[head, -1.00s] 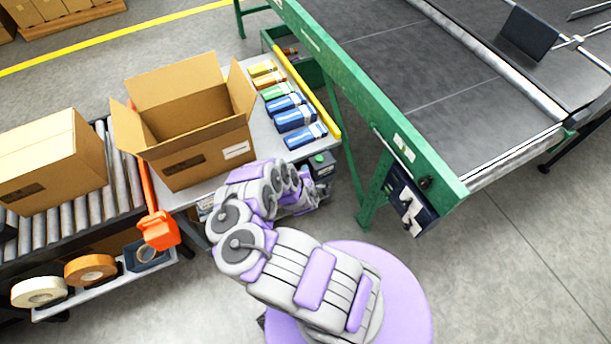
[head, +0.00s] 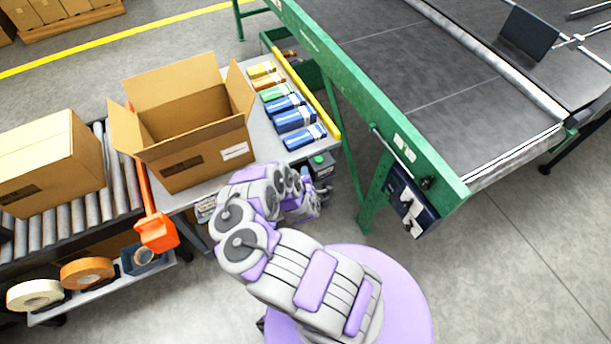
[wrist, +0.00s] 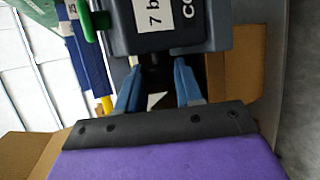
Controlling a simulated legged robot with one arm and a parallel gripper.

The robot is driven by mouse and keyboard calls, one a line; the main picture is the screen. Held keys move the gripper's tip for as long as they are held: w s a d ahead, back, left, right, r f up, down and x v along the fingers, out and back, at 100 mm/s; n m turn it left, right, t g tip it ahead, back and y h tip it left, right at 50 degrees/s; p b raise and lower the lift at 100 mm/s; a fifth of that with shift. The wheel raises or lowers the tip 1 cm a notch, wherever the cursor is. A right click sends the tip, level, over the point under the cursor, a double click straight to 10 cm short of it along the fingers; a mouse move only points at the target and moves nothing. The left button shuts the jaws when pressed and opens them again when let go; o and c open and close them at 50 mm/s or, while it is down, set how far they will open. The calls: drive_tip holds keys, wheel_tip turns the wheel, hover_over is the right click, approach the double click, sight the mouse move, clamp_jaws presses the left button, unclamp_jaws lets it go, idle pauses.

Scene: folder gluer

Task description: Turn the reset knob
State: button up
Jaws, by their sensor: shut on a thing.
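A dark unit (wrist: 170,28) with a white label reading "7 b" and part of a second label fills the top of the wrist view. A green part (wrist: 88,20) sits at its left. In the head view the unit (head: 321,166) shows its green top at the table's near right corner, beside my arm's end. My gripper (wrist: 158,78) has its two blue fingers apart and shut on a dark part under the unit, which looks like the reset knob (wrist: 160,70). Most of that knob is hidden between the fingers and in shadow. In the head view my arm hides the fingertips.
An open carton (head: 205,150) and several small blue, green and yellow boxes stand on the table (head: 262,140). A green machine frame (head: 375,125) with a control panel (head: 412,200) is at right. An orange stop (head: 157,230), tape rolls and a roller conveyor are at left.

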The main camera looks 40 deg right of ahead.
drive_tip(key=shift+a+f, duration=0.1)
drive_tip(key=shift+f, duration=0.1)
idle(0.3)
drive_tip(key=o, duration=1)
drive_tip(key=shift+r, duration=0.1)
drive_tip(key=p+v, duration=0.8)
drive_tip(key=v, duration=0.9)
drive_tip(key=shift+r, duration=0.1)
